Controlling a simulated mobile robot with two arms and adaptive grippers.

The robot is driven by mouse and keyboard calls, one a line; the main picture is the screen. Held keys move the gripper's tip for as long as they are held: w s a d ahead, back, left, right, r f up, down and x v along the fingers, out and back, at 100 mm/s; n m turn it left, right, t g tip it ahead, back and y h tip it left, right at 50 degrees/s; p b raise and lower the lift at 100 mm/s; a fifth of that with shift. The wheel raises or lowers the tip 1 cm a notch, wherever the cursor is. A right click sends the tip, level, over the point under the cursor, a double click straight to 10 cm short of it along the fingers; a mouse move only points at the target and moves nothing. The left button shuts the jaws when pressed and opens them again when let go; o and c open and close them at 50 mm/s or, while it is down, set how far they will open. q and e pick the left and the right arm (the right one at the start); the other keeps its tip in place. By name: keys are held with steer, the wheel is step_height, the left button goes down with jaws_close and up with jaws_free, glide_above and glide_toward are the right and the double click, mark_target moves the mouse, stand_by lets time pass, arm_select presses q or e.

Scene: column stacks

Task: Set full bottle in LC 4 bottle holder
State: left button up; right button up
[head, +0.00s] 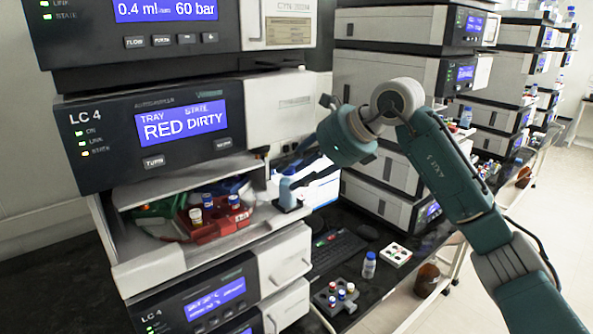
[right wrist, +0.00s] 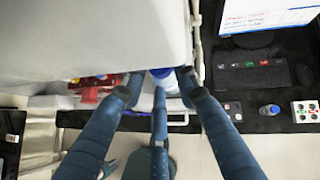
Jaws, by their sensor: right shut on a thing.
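My right gripper (head: 291,180) reaches in from the right, at the right side of the LC 4 stack (head: 150,135). In the right wrist view its fingers (right wrist: 160,82) are closed around a bottle with a blue top (right wrist: 162,73). The bottle is mostly hidden by the fingers and is small in the head view. A pale blue-grey piece beside the stack, under the fingertips, may be the holder; I cannot tell whether the bottle touches it. My left gripper is not in view.
The open LC 4 compartment holds a red tray (head: 215,230) with vials. On the black bench are a keyboard (head: 337,248), another blue-capped bottle (head: 369,265), a grey vial block (head: 326,304) and a white vial rack (head: 396,256). More instrument stacks stand behind my right arm.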

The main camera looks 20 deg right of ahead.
stand_by(0.4)
steer(key=o, duration=1)
steer(key=v, duration=1.2)
